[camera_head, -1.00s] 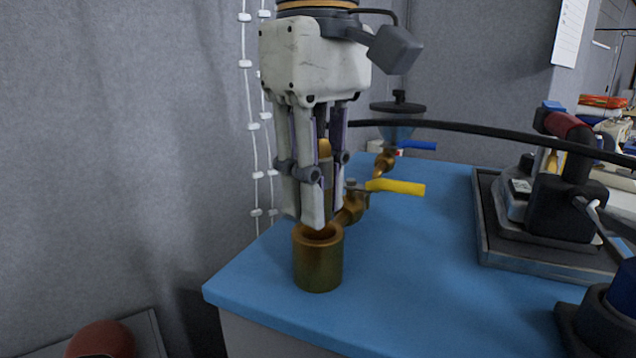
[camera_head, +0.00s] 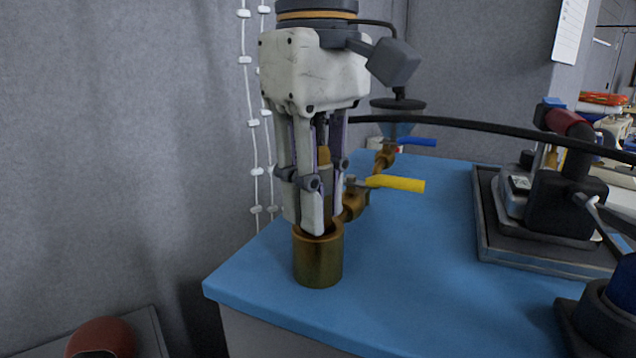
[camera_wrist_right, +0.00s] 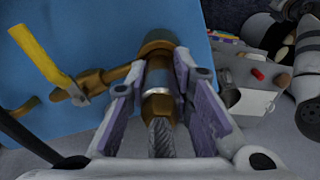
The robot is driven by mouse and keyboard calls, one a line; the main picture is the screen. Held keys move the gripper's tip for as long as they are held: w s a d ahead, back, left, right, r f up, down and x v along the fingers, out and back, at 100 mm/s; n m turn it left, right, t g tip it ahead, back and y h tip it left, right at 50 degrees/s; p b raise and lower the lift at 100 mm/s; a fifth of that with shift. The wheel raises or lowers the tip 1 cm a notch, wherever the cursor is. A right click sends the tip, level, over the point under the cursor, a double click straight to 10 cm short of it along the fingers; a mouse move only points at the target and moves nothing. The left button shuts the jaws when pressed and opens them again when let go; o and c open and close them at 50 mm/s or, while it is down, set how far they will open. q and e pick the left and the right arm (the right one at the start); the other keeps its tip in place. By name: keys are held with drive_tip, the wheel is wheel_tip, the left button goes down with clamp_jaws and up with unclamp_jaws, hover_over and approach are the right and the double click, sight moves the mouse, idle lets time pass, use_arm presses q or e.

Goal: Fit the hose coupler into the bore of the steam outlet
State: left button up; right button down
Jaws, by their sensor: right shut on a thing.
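The steam outlet (camera_head: 318,262) is an upright brass cylinder near the front left corner of the blue table, joined to a brass pipe with a yellow-handled valve. My right gripper (camera_head: 311,228) is over it, pointing down, with its fingertips at the rim. It is shut on the hose coupler (camera_head: 325,180), which shows as a brass and grey piece between the fingers. In the right wrist view the coupler (camera_wrist_right: 157,106) is brass with a silver ring and a braided hose end, lined up with the outlet (camera_wrist_right: 157,42). Its lower end is hidden; I cannot tell how deep it sits. My left gripper is out of view.
The yellow valve handle (camera_head: 397,184) and a blue handle (camera_head: 418,142) stick out behind the outlet. A black hose (camera_head: 480,130) crosses above the table. A tray (camera_head: 540,252) with dark equipment stands at right. The blue tabletop (camera_head: 420,260) between is clear.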

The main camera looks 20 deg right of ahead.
drive_tip(key=shift+f, duration=0.35)
drive_tip(key=c, duration=1.3)
unclamp_jaws()
drive_tip(key=shift+f, duration=0.1)
wheel_tip(320, 180, up, 11)
drive_tip(key=shift+a+r, duration=0.1)
drive_tip(key=shift+r, duration=0.45)
